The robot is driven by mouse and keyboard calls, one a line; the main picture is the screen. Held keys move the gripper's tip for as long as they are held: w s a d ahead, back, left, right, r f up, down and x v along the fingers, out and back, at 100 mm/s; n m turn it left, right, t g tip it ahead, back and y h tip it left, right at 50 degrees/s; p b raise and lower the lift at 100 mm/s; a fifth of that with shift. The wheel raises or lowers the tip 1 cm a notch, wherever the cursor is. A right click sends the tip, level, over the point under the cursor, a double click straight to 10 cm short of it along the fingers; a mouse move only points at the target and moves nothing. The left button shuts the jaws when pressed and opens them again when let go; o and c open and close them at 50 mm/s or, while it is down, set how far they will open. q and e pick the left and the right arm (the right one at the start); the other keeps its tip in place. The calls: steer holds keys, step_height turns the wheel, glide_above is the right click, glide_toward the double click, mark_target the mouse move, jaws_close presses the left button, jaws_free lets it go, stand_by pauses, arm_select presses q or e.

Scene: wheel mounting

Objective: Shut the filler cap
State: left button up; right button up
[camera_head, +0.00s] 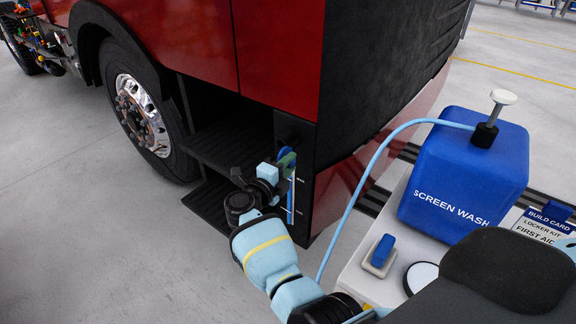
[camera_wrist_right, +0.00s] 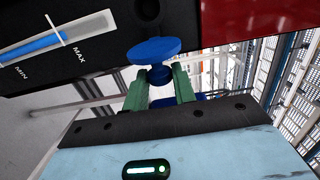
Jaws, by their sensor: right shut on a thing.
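The blue filler cap (camera_wrist_right: 153,51) is a round disc with a small knob behind it. My right gripper (camera_wrist_right: 160,84) has its green fingers shut on that knob. The disc faces the dark panel of the red truck. It looks apart from the panel, but I cannot tell the exact gap. A dark round feature (camera_wrist_right: 148,9) shows on the panel above the cap. In the head view my right gripper (camera_head: 286,160) is at the truck's lower corner, and its wrist partly hides the panel. My left gripper is not in view.
A level gauge (camera_wrist_right: 45,42) marked MIN and MAX is beside the cap. A blue screen wash container (camera_head: 468,170) with a pump and light-blue hose (camera_head: 369,168) stands at right on a pale surface. The truck's step (camera_head: 212,203) and wheel (camera_head: 140,112) are left of my arm.

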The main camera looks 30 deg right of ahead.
steer(key=o, duration=1)
steer(key=shift+c, duration=0.2)
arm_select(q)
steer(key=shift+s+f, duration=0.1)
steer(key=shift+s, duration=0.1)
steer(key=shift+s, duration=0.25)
